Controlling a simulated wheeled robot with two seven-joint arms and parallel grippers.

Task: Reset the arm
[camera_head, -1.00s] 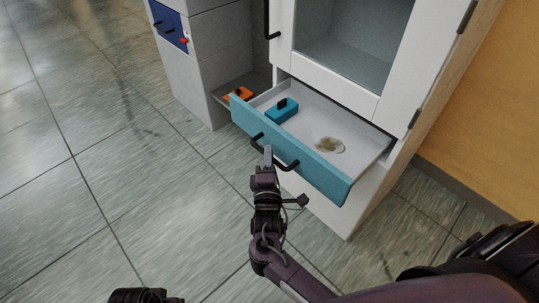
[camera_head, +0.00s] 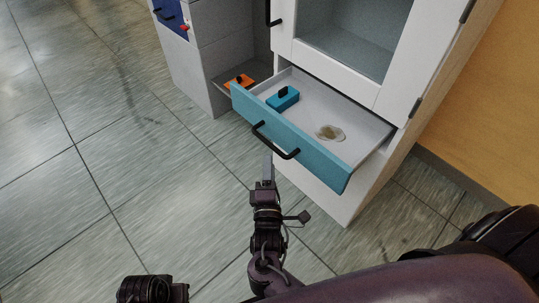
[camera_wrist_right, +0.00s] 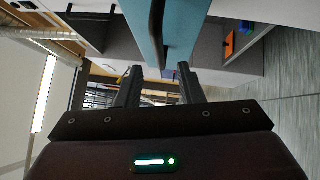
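My right gripper (camera_head: 267,166) points up towards the open drawer, just in front of its black bar handle (camera_head: 274,142) and apart from it. In the right wrist view the fingers (camera_wrist_right: 157,86) stand apart with nothing between them, and the dark handle (camera_wrist_right: 156,35) shows beyond the tips. The drawer has a teal front (camera_head: 322,165) and is pulled out of the white cabinet (camera_head: 350,80). Only a dark part of my left arm shows at the bottom left; its gripper fingers are not visible.
In the drawer lie a teal block with a black knob (camera_head: 284,98) and a brownish clear item (camera_head: 330,133). An orange object (camera_head: 240,82) lies in a grey compartment beside the drawer. The tiled floor (camera_head: 120,180) to the left is clear. An orange-yellow wall stands at the right.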

